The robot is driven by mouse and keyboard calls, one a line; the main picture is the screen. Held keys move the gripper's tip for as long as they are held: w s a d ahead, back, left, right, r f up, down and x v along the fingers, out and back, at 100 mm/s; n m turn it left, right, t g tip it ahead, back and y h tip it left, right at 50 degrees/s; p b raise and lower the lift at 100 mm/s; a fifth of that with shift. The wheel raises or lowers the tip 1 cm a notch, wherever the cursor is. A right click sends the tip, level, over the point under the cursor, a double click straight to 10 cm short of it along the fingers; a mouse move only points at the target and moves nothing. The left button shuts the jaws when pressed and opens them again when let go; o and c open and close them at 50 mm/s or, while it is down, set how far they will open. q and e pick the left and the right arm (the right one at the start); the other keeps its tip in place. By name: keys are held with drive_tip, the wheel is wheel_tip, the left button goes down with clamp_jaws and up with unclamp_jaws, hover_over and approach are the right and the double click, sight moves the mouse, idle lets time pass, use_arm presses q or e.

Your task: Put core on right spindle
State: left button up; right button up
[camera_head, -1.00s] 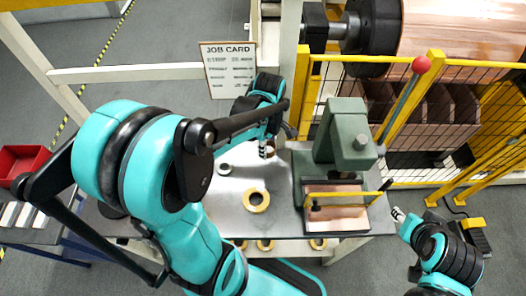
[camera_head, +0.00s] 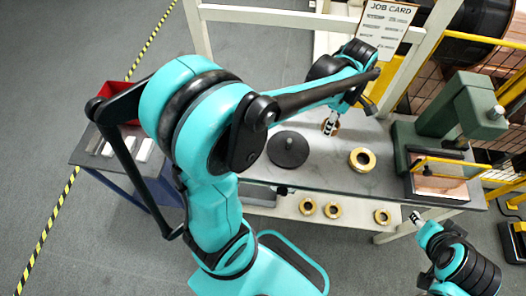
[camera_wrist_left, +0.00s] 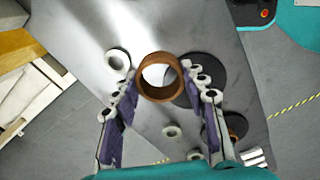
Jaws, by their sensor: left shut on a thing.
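My left gripper (camera_head: 331,124) is shut on a brown ring-shaped core. In the left wrist view the core (camera_wrist_left: 160,91) sits between the two fingertips (camera_wrist_left: 160,80), its open bore facing the camera. In the head view the gripper is above the grey table, with the core (camera_head: 336,129) partly hidden by the fingers. A dark round disc with a short upright peg (camera_head: 288,147), which looks like a spindle, stands left of and nearer than the gripper. I cannot tell whether it is the right one. My right gripper (camera_head: 415,217) is off the table's front right; its jaws are too small to read.
A brass ring (camera_head: 362,160) lies on the table right of the gripper. A green press (camera_head: 468,107) stands farther right. Several rings, one here (camera_head: 333,210), lie on the lower shelf. A job card (camera_head: 388,22) hangs behind. A side bench (camera_head: 92,152) stands left.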

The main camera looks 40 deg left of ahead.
sight(290, 140)
use_arm(q)
drive_tip(key=s+a+f+b, duration=0.1)
drive_tip(key=s+a+f, duration=0.1)
drive_tip(key=a, duration=0.1)
drive_tip(key=s+a+f+b, duration=0.1)
drive_tip(key=s+a+f, duration=0.2)
drive_tip(key=s+a+f+b, duration=0.1)
drive_tip(key=s+a+f, duration=0.1)
drive_tip(key=a, duration=0.1)
drive_tip(key=shift+s+f+b, duration=0.15)
drive_tip(key=shift+s+b, duration=0.15)
drive_tip(key=shift+b, duration=0.1)
drive_tip(key=shift+f+b, duration=0.95)
drive_tip(key=shift+f, duration=0.9)
drive_tip(key=shift+f, duration=0.2)
drive_tip(key=o, duration=0.6)
drive_tip(key=shift+o, duration=0.8)
drive_tip(key=shift+r, duration=0.1)
